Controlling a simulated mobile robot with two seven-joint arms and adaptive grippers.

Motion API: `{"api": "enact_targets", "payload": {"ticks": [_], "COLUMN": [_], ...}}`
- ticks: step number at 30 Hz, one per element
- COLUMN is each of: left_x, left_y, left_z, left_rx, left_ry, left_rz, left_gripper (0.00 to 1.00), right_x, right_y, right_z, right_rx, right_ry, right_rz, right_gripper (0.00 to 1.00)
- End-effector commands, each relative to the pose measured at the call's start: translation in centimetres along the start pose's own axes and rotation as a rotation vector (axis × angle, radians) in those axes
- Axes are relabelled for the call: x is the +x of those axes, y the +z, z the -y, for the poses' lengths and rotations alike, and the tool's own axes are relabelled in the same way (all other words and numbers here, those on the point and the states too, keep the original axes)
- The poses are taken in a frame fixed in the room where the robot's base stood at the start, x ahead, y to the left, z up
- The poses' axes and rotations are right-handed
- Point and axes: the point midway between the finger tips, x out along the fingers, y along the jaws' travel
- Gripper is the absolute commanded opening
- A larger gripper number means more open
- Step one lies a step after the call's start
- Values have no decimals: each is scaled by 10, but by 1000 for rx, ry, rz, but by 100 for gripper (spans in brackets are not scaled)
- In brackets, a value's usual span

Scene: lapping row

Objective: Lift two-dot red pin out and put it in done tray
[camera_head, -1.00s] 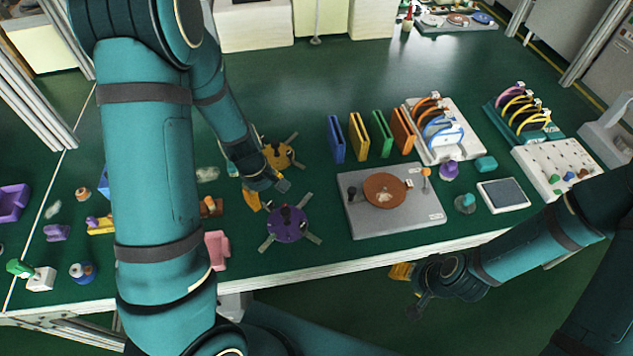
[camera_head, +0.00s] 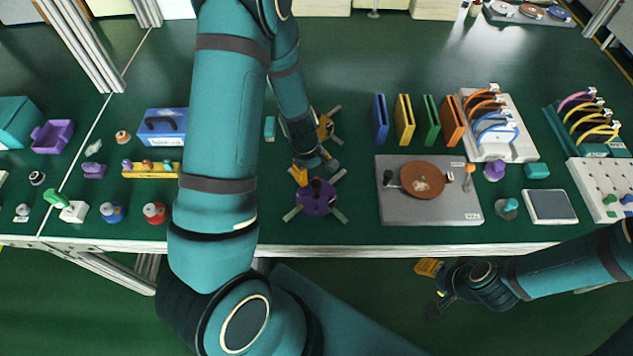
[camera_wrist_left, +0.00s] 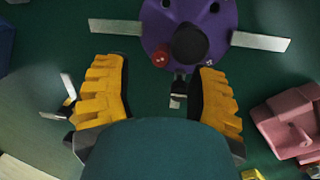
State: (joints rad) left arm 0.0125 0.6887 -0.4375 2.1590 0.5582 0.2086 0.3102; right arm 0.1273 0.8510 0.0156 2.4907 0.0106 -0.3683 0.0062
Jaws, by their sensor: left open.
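A purple round fixture (camera_head: 317,197) with flat grey arms sits near the table's front edge; it also shows at the top of the left wrist view (camera_wrist_left: 190,14). A red pin (camera_wrist_left: 160,56) with small dark marks stands at its near rim in the wrist view; I cannot count the dots surely. My left gripper (camera_head: 313,171) is at the fixture's far side in the head view. Its yellow fingers are apart and empty (camera_wrist_left: 160,75), with the pin just beyond the gap. My right gripper (camera_head: 432,287) hangs off the table's front edge, its fingers apart. I cannot tell which container is the done tray.
A grey plate with a brown disc (camera_head: 423,180) lies to the right. A purple tray (camera_head: 52,136) and a blue box (camera_head: 163,127) stand left. A pink object (camera_wrist_left: 288,118) lies right in the wrist view.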

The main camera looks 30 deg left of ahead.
Motion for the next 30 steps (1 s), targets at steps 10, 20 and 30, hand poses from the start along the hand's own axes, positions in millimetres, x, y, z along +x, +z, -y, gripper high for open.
{"api": "enact_targets", "payload": {"ticks": [10,20,30], "left_x": [45,44,44], "left_y": [-1,-1,-1], "left_z": [3,2,2], "left_rx": [0,0,0], "left_ry": [-2,0,0], "left_rz": [0,0,0], "left_gripper": [58,21,0], "right_x": [13,12,12], "right_y": [7,6,6], "right_z": [-5,-5,-5], "right_rx": [-4,-4,-4], "right_ry": [-1,-1,-1], "right_rz": [13,13,13], "right_gripper": [52,52,52]}}
